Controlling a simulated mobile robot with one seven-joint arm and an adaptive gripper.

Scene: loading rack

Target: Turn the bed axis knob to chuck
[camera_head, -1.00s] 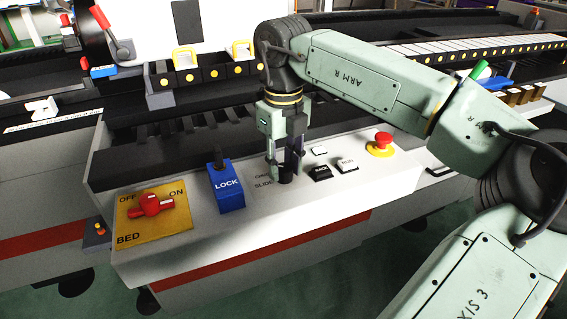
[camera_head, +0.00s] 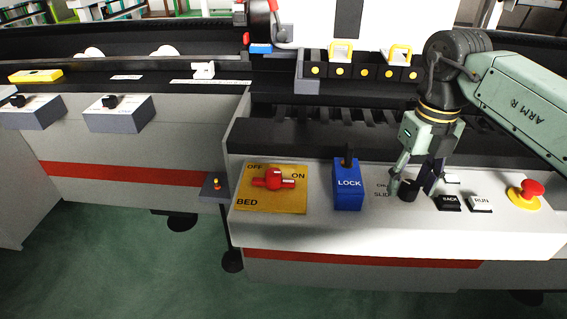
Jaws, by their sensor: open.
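The bed axis knob (camera_head: 408,190) is a small black knob on the sloped grey panel. Beside it are printed labels, a partly hidden one starting "CH" and "SLIDE" below it. My gripper (camera_head: 412,187) is open and points down at the knob. One finger is at the knob's left side and the other to its right, and the knob shows between them. I cannot tell whether the fingers touch it. The knob's pointer is not clear.
Left of the knob stand a blue LOCK switch (camera_head: 347,190) and a red BED switch (camera_head: 273,179) on a yellow plate. To the right are the black BACK button (camera_head: 449,202), the white RUN button (camera_head: 481,203) and a red emergency button (camera_head: 527,192).

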